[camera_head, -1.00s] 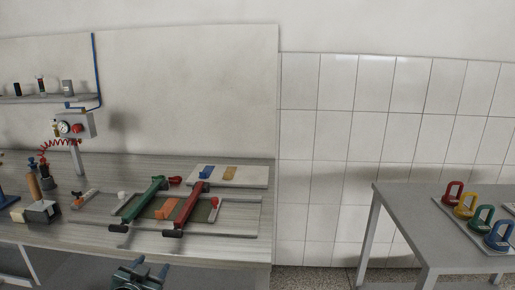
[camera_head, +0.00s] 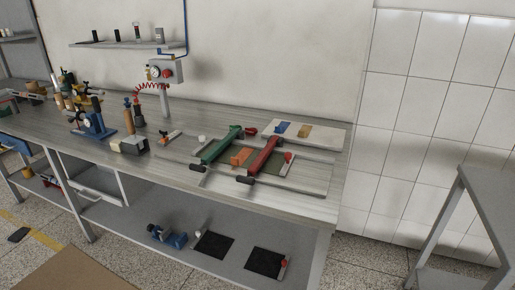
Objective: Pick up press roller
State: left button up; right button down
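I cannot tell for sure which item is the press roller. On the workbench (camera_head: 120,137), a long green bar (camera_head: 222,146) and a long red bar (camera_head: 264,157), each with a dark end, lie slanted across a flat light frame. A small orange block (camera_head: 241,156) lies between them. A small tool with an orange part (camera_head: 170,137) lies left of the frame. A small red-topped piece (camera_head: 287,163) is at the frame's right side. Neither of my grippers is in view.
A gauge unit (camera_head: 161,72) rises behind. The lower shelf (camera_head: 215,275) holds a blue device (camera_head: 168,237) and dark squares (camera_head: 214,245). A grey table (camera_head: 490,200) stands right; floor between is clear.

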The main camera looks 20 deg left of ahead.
aim_at(134, 139)
jog(key=u, duration=1.45)
